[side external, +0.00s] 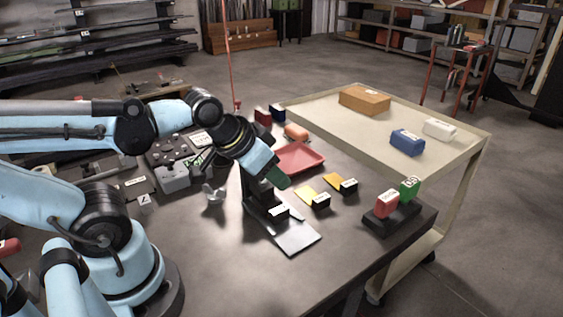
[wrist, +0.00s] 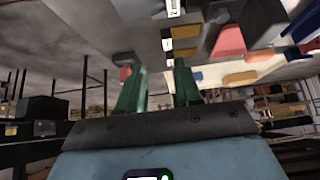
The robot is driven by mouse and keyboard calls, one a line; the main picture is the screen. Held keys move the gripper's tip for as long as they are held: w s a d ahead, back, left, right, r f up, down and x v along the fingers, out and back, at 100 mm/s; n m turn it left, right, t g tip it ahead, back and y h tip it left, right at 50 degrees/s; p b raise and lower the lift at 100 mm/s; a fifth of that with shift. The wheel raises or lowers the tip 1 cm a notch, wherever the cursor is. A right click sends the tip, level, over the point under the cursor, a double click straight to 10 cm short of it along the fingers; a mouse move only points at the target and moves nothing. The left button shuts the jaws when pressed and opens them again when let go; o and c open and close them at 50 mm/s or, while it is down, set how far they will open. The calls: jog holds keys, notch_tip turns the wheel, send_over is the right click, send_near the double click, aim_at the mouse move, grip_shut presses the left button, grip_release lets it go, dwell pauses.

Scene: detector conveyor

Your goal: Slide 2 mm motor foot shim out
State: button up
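The shim with a black tab and a white label lies as a grey plate (side external: 298,238) on the table front, below my gripper. In the wrist view its label (wrist: 173,9) reads partly as "2", cut off by the top edge. A dark upright part (side external: 250,185) stands at the tab's back end. My gripper (side external: 279,181) hangs above and behind the tab, pointing down to the right. In the wrist view its two green fingers (wrist: 160,72) are apart with nothing between them.
Two yellow shims with black labelled tabs, one nearer (side external: 306,193) and one farther (side external: 334,180), lie to the right. A red tray (side external: 301,157) is behind. Red (side external: 387,204) and green (side external: 410,188) blocks stand on a black base. A beige cart (side external: 455,150) adjoins the table.

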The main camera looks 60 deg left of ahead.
aim_at(280, 206)
dwell(0.3)
jog(key=shift+w+d+m, duration=0.15)
jog(key=shift+m, duration=0.15)
jog(key=c, duration=0.5)
jog(key=shift+w+d+f+m+g, duration=0.15)
jog(key=shift+w+d+m+g, duration=0.05)
jog(key=shift+m+g, duration=0.25)
grip_shut()
jog(key=w+d+f+m+g, duration=0.1)
jog(key=d+f+m+g, duration=0.1)
jog(key=m, duration=0.3)
jog(key=w+d+f+m+g+y, duration=0.1)
jog(key=d+f+m+g, duration=0.1)
jog(key=m, duration=0.3)
jog(key=w+d+f+m+g, duration=0.1)
jog(key=d+f+m+g, duration=0.1)
jog(key=d+f+m, duration=0.1)
jog(key=shift+w+d+f+m+y, duration=0.15)
jog(key=shift+w+f+m+y, duration=0.1)
jog(key=shift+m, duration=0.35)
jog(key=shift+w+d+f+m+y, duration=0.1)
jog(key=shift+w+f+m+y, duration=0.1)
jog(key=shift+m, duration=0.35)
jog(key=shift+d+f+m, duration=0.2)
jog(key=shift+f+m, duration=0.25)
jog(key=shift+m, duration=0.05)
jog(key=a, duration=1.1)
jog(key=shift+a, duration=0.35)
jog(key=shift+a+f, duration=0.15)
jog(key=shift+f, duration=0.7)
